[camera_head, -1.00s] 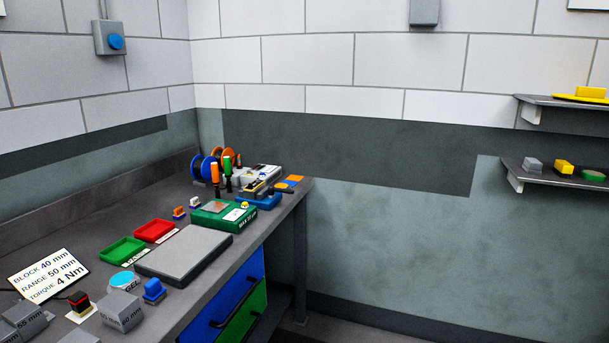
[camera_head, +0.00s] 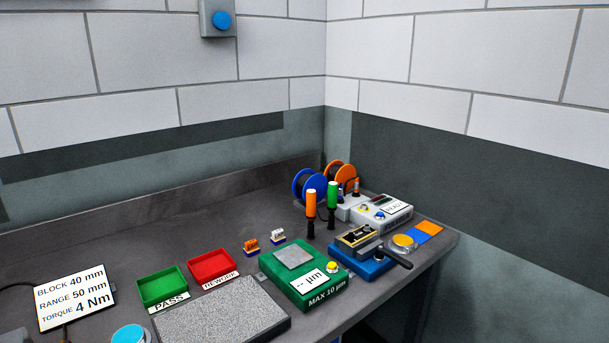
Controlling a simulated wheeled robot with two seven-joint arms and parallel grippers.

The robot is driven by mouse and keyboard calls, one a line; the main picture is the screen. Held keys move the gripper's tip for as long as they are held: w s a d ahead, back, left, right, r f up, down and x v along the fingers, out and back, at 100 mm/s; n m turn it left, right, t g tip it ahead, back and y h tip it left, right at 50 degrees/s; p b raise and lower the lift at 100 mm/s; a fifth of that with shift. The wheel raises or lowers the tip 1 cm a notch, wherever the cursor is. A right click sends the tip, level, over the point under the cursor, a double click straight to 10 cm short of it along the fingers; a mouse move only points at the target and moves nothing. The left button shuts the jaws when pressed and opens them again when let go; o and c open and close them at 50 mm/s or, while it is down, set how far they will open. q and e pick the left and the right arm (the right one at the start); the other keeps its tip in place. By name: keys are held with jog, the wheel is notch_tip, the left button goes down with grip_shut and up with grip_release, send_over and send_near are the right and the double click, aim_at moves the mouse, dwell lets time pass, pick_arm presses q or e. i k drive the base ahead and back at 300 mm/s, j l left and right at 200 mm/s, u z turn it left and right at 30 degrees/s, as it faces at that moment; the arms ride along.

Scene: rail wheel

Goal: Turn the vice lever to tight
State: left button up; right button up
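The vice (camera_head: 372,266) has a blue base and grey jaws and stands near the bench's front edge, right of the green gauge box. A dark part with tan edging (camera_head: 357,237) sits at its jaws; whether it is clamped I cannot tell. The vice lever (camera_head: 394,257) is a black handle on the vice's right side, pointing toward the lower right. No tight or loose marking is readable. Neither of my grippers is in view.
Beside the vice are a green gauge box (camera_head: 303,279), a round yellow-topped piece (camera_head: 403,242) and a grey "READY" device (camera_head: 383,214). Two screwdrivers (camera_head: 321,205) stand behind. A granite plate (camera_head: 222,312), red tray (camera_head: 211,267) and green tray (camera_head: 162,288) lie to the left.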

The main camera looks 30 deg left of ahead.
aim_at(381, 251)
jog(key=i+l+u, duration=0.2)
jog(key=i+u, duration=0.25)
jog(key=i+l+u, duration=0.25)
jog(key=u, duration=0.2)
jog(key=i+l+u, duration=0.55)
jog(key=l+u, duration=0.35)
